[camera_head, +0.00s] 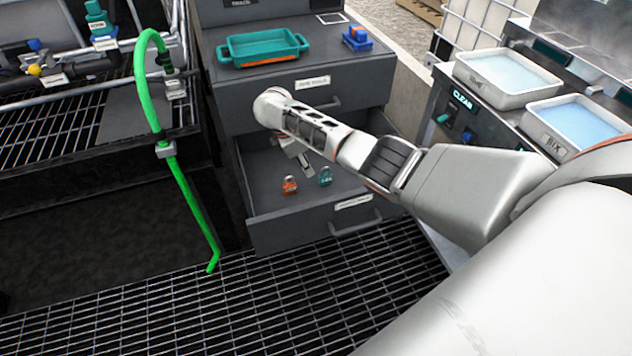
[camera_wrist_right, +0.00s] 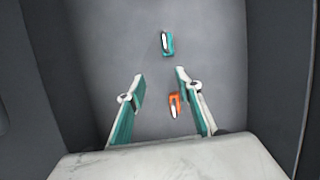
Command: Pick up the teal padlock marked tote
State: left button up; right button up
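The teal padlock (camera_head: 325,176) stands on the floor of the open lower drawer, to the right of an orange padlock (camera_head: 289,185). In the right wrist view the teal padlock (camera_wrist_right: 167,44) lies beyond my fingertips, and the orange padlock (camera_wrist_right: 175,104) shows between the fingers. My right gripper (camera_wrist_right: 158,78) is open, its two teal-padded fingers apart, with nothing held. In the head view my right gripper (camera_head: 306,168) is partly hidden by my arm and points down into the drawer above the padlocks. The marking on the teal padlock is too small to read. My left gripper is out of view.
A teal tray (camera_head: 262,60) and a blue-and-orange item (camera_head: 357,38) sit on the cabinet top. A green hose (camera_head: 180,180) hangs to the left. White basins (camera_head: 522,100) stand at the right.

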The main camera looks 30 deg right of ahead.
aim_at(324, 175)
jog(key=d, duration=0.1)
jog(key=s+d+f+g+b, duration=0.1)
jog(key=d, duration=0.1)
jog(key=shift+s+f+g+h+b, duration=0.15)
jog(key=shift+f+g+h+b, duration=0.15)
jog(key=d+f, duration=0.1)
jog(key=s+d+f+b, duration=0.1)
jog(key=f, duration=0.1)
jog(key=shift+s+d+f, duration=0.15)
jog(key=shift+s+f, duration=0.05)
jog(key=shift+f, duration=0.1)
jog(key=shift+d+f, duration=0.1)
jog(key=shift+f, duration=0.15)
jog(key=shift+w+r, duration=0.1)
jog(key=shift+r, duration=0.1)
grip_shut()
